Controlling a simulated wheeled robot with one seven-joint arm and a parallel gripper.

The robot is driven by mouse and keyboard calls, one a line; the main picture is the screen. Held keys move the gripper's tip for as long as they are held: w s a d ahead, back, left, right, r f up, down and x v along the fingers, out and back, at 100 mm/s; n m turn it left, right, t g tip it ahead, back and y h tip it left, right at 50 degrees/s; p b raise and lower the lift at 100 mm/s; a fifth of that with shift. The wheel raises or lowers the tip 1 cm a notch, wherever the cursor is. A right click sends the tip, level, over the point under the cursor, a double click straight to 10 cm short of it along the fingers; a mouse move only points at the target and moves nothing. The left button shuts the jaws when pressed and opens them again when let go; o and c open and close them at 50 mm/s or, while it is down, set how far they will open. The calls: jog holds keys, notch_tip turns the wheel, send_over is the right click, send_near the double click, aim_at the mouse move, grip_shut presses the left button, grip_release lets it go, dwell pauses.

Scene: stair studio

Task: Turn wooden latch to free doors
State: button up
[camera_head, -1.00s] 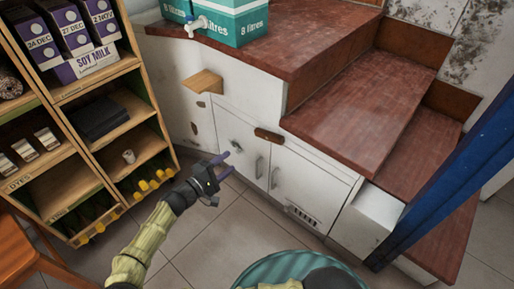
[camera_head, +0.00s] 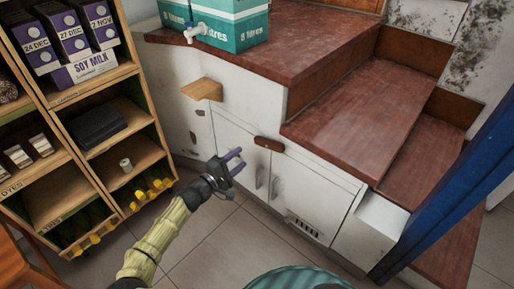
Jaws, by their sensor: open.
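The wooden latch (camera_head: 269,144) is a small brown bar with rounded ends on the white cabinet under the stairs. It lies nearly level across the top of the seam between the left door (camera_head: 233,140) and the right door (camera_head: 302,195). Both doors look closed, each with a grey upright handle near the seam. My gripper (camera_head: 238,163) is open and empty, in front of the left door, lower and to the left of the latch. It appears apart from the latch.
A small wooden ledge (camera_head: 203,89) juts from the cabinet above and left of the latch. A wooden shelf unit (camera_head: 118,158) stands at the left. A blue post (camera_head: 448,195) rises at the right. Teal water boxes (camera_head: 237,27) sit on the red-brown top. Tiled floor (camera_head: 205,240) is clear before the cabinet.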

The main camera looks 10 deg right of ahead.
aim_at(259, 143)
jog(key=b+x, duration=0.3)
jog(key=x, duration=0.6)
jog(key=shift+s+f, duration=0.1)
jog(key=shift+f, duration=0.05)
jog(key=shift+w+d, duration=0.4)
jog(key=shift+d, duration=0.05)
jog(key=c, duration=1)
jog(key=shift+r, duration=0.25)
